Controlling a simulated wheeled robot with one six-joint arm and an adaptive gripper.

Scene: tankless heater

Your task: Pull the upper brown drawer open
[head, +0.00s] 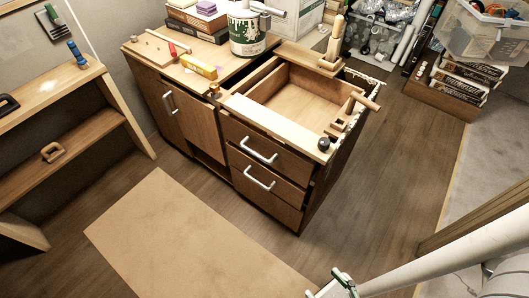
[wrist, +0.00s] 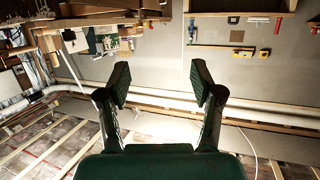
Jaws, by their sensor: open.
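The upper brown drawer (head: 240,135) is in the front of the wooden cabinet, in the middle of the head view. It looks shut, with a pale bar handle (head: 260,150) on its face. A lower brown drawer (head: 279,194) with a similar handle (head: 258,178) is below it, also looking shut. My gripper (head: 338,284) is at the bottom edge of the head view, partly cut off, well in front of the drawers and apart from them. In the wrist view my gripper (wrist: 161,76) has its two dark fingers wide apart with nothing between them. I cannot make out the drawer there.
An open-topped wooden box section (head: 292,92) above the drawers holds wooden tools at its rim. A cabinet door (head: 178,115) is to the left. A flat tan board (head: 185,245) lies on the floor in front. A shelf unit (head: 75,130) stands far left. Floor right of the cabinet is clear.

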